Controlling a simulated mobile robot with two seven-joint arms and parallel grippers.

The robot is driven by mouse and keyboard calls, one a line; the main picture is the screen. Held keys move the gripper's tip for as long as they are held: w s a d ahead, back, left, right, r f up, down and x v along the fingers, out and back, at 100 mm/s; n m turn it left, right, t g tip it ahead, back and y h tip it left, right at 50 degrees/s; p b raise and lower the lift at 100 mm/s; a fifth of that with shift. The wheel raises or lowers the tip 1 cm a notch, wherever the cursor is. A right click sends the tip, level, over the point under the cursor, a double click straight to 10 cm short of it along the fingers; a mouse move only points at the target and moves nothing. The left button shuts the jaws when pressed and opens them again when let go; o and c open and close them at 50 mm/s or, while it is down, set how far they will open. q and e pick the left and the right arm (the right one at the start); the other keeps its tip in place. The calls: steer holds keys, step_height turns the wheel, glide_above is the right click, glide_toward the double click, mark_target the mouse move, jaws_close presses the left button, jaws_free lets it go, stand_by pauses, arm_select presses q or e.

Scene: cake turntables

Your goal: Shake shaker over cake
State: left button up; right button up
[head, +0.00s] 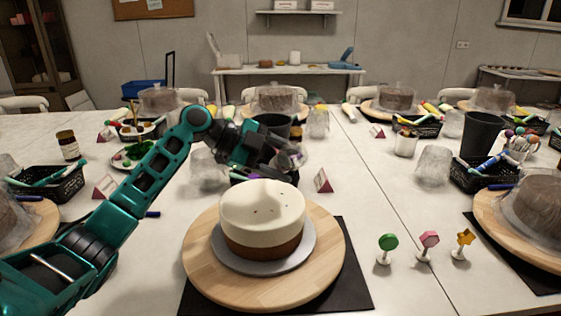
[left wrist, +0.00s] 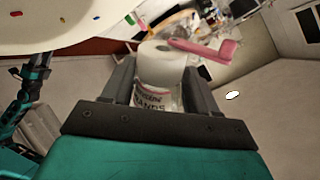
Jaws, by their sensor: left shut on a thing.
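The cake (head: 262,208) has white icing over a brown lower layer, with a few small specks on top. It sits on a grey board (head: 298,262) on a round wooden turntable (head: 205,275). My left gripper (head: 285,155) is above and behind the cake, apart from it. In the left wrist view its fingers are shut on the shaker (left wrist: 160,72), a white cylinder with a printed label and a pink part at its far end. The shaker is hard to make out in the head view. The cake's icing (left wrist: 75,20), with coloured bits, shows at upper left there.
A black basket (head: 66,187) is at left and a dark cup (head: 482,135) at right. Another wooden turntable (head: 488,215) is at the right edge.

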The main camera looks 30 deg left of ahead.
arm_select(q)
steer(key=shift+w+a+f+b, duration=0.2)
steer(key=shift+a+f+b, duration=0.15)
steer(key=shift+f, duration=0.25)
steer(key=shift+w+a+r, duration=0.1)
steer(key=shift+a+r, duration=0.05)
arm_select(e)
steer(key=shift+f, duration=0.6)
